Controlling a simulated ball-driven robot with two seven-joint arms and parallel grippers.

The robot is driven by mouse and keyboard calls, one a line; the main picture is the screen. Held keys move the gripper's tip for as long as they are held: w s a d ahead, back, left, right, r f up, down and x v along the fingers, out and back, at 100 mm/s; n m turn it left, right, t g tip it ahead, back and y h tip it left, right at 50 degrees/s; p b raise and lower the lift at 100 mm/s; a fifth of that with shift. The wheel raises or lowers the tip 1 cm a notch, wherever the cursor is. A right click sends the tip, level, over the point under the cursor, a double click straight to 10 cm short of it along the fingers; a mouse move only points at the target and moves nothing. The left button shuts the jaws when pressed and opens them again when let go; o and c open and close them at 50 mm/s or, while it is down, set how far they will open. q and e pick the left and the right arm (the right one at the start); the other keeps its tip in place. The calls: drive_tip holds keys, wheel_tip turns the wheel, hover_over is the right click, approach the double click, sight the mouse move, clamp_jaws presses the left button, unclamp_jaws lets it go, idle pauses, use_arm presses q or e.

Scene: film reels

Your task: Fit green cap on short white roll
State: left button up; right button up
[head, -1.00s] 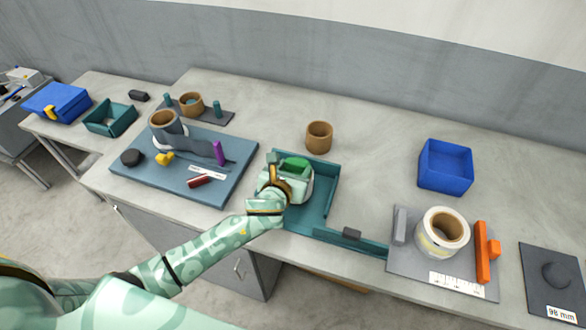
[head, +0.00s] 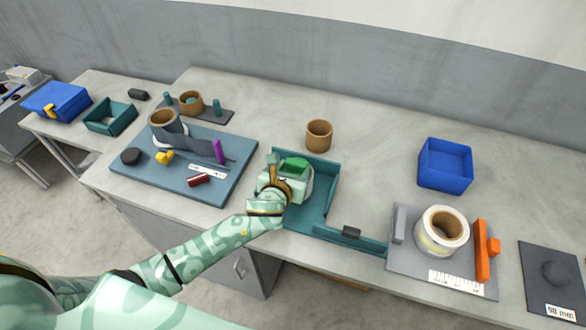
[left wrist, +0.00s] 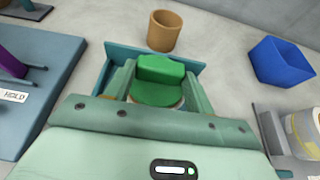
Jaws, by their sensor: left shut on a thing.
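The green cap (head: 294,163) is between the fingers of my left gripper (head: 287,176), over the teal tray. The left wrist view also shows the cap (left wrist: 160,92), with a raised block on its top. My left gripper is shut on it, one finger on each side. A pale rim (left wrist: 179,104) shows just under the cap's edge; I cannot tell whether it is the short white roll or whether the cap is seated on it. A white roll (head: 424,238) with a tan core stands upright on a grey plate at the right. My right gripper is not in view.
The teal tray (head: 327,199) has low walls. A brown ring (head: 319,136) stands behind it and a blue bin (head: 445,182) stands back right. An orange block (head: 482,252) is beside the white roll. A blue-grey board (head: 150,182) with several parts lies left.

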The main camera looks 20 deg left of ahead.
use_arm(q)
drive_tip(key=shift+f, duration=0.2)
drive_tip(key=o, duration=0.7)
drive_tip(key=shift+s, duration=0.1)
drive_tip(key=p+v, duration=0.7)
drive_tip(key=v, duration=0.4)
idle(0.3)
